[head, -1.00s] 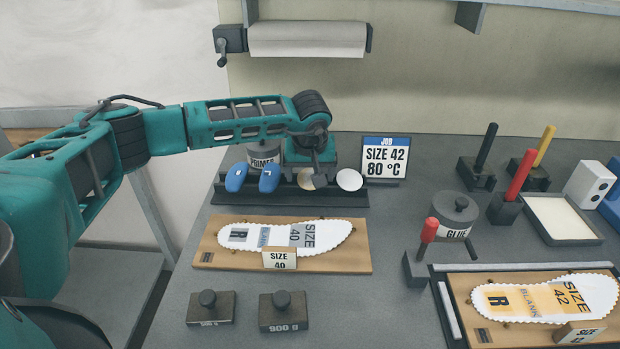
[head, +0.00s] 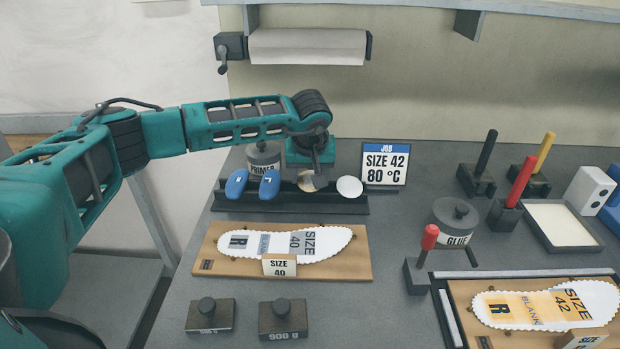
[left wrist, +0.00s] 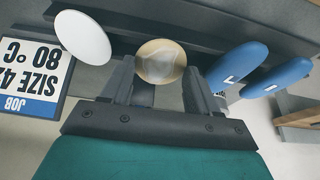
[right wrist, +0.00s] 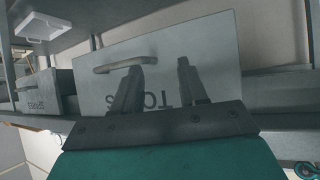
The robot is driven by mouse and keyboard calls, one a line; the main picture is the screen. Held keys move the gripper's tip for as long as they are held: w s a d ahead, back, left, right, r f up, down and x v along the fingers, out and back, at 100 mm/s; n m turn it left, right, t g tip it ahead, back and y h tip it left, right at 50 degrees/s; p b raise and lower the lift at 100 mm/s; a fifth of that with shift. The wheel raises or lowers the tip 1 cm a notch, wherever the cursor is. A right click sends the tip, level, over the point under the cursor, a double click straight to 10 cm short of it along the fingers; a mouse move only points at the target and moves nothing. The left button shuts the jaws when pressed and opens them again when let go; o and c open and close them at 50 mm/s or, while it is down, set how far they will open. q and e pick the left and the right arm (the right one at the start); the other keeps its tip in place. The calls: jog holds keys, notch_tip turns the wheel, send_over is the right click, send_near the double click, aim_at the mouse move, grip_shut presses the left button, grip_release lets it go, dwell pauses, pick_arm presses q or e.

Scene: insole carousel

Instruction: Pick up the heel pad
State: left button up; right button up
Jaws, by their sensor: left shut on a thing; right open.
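My left gripper (head: 319,176) is over the dark rack at the back of the bench. Its fingers are shut on a round tan heel pad (head: 306,184), which the fingers partly cover in the head view. In the left wrist view the heel pad (left wrist: 160,62) sits between the fingertips, its tan face showing. I cannot tell whether it is clear of the rack (head: 290,205). A white round pad (head: 349,187) stands beside it and also shows in the left wrist view (left wrist: 82,37). My right gripper (right wrist: 157,75) is open and empty, in front of a grey panel.
Two blue insole-shaped pieces (head: 236,184) stand left of the heel pad. A primer pot (head: 263,158) is behind them, and a job sign (head: 385,163) stands to the right. A size 40 board (head: 345,263) lies in front. A glue pot (head: 455,218) stands further right.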

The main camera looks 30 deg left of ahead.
aim_at(311, 182)
pick_arm(q)
notch_tip(311, 182, up, 19)
jog(key=shift+f, duration=0.2)
pick_arm(e)
jog(key=shift+r, duration=0.15)
pick_arm(q)
jog(key=shift+d, duration=0.1)
